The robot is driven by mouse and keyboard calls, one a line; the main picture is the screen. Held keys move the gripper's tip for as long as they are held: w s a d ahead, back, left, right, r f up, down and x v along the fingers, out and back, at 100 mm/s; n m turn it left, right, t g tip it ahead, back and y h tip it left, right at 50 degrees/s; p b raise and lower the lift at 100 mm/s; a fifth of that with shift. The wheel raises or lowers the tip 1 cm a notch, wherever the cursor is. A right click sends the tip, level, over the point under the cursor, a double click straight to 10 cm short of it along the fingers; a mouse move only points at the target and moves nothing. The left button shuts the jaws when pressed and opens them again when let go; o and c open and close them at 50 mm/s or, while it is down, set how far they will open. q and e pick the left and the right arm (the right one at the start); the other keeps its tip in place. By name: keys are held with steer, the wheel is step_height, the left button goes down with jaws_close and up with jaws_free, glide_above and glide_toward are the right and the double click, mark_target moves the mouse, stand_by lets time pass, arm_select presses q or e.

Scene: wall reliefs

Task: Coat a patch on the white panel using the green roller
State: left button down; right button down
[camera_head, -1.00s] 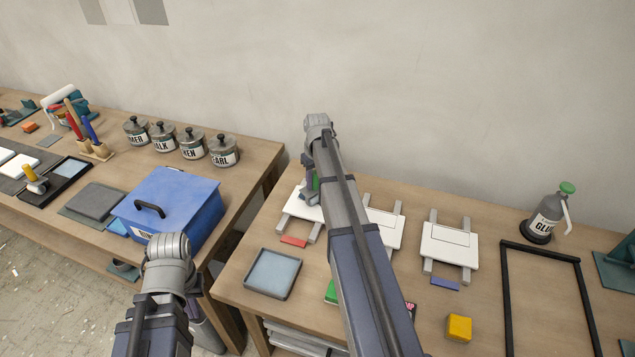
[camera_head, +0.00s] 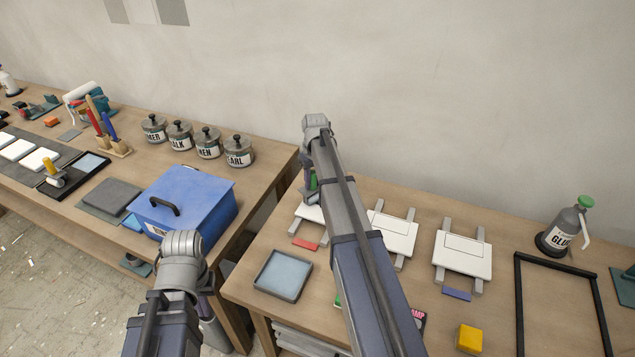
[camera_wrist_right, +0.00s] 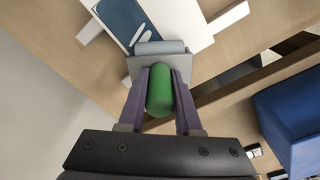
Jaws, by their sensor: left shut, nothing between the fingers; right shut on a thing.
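My right gripper (camera_wrist_right: 160,95) is shut on the green handle of the roller (camera_wrist_right: 160,90). The handle (camera_head: 313,182) shows partly behind my arm in the head view. The roller's pale blue-grey cylinder (camera_wrist_right: 160,47) lies at or over the white panel (camera_wrist_right: 182,15), by a dark blue patch (camera_wrist_right: 122,22) with pale uncoated streaks. I cannot tell whether it touches. In the head view this is the left panel (camera_head: 309,214), with a red tag, partly hidden by my arm. My left gripper (camera_head: 207,288) is mostly hidden behind its wrist, shut and empty, beside the blue box.
Two more white panels (camera_head: 397,236) (camera_head: 462,262) stand to the right. A tray with pale blue content (camera_head: 303,290) is in front. A blue box (camera_head: 205,190) stands on the left bench, a yellow block (camera_head: 468,338), black frame (camera_head: 520,300) and glue bottle (camera_head: 563,235) at right.

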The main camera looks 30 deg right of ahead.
steer(key=shift+w+a, duration=0.95)
steer(key=shift+w, duration=0.1)
steer(key=shift+w+r+p, duration=0.1)
steer(key=shift+r+p, duration=0.45)
step_height(320, 180, up, 5)
steer(key=p, duration=0.4)
steer(key=shift+f+p, duration=0.1)
steer(key=shift+p, duration=0.25)
step_height(320, 180, up, 3)
steer(key=p, duration=0.3)
